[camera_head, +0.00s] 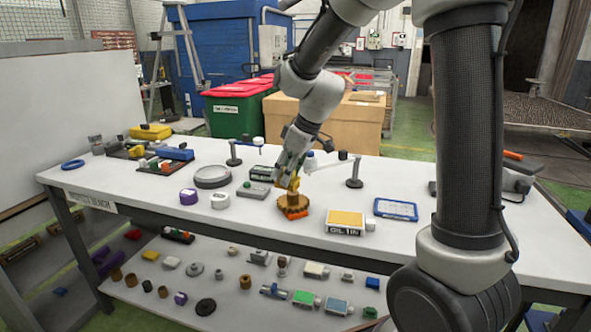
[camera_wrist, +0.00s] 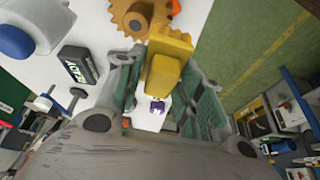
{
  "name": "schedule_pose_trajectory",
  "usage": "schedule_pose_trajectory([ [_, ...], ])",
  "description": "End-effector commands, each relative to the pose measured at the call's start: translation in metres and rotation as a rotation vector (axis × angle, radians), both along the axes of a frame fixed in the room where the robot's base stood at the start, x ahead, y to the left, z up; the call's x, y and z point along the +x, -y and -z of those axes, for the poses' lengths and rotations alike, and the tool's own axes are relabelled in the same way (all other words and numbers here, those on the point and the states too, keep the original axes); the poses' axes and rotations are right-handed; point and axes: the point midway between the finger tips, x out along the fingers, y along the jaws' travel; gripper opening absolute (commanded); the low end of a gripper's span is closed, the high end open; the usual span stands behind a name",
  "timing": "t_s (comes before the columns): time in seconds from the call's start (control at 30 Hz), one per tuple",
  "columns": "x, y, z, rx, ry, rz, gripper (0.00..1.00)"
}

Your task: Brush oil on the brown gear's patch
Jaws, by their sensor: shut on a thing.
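My gripper (camera_head: 291,168) points down over the workbench, shut on a yellow tool that looks like the brush (camera_head: 294,183). In the wrist view the yellow tool (camera_wrist: 170,48) sits between the green-grey fingers (camera_wrist: 165,78), its end toward the gear. The brown gear (camera_head: 292,203) lies on the bench right under the tool, with orange parts around its base; the wrist view shows its toothed edge (camera_wrist: 133,20) at the top. I cannot tell whether the tool touches the gear, and no patch can be made out. The oil tin (camera_head: 345,220) with a yellow top stands to the right.
A blue-framed tray (camera_head: 395,209) lies right of the tin. A small dark post (camera_head: 354,172) stands behind it. The front bench edge is mostly clear.

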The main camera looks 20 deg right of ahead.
Motion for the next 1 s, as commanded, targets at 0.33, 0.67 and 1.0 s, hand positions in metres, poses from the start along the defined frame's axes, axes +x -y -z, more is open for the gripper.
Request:
schedule_pose_trajectory([
  [0.33,-0.006,-0.003,0.001,-0.001,0.001,-0.162,0.18],
  [0.67,-0.006,-0.002,0.004,0.000,0.001,-0.162,0.18],
  [1.0,-0.006,-0.002,0.034,-0.002,-0.001,-0.161,0.18],
])
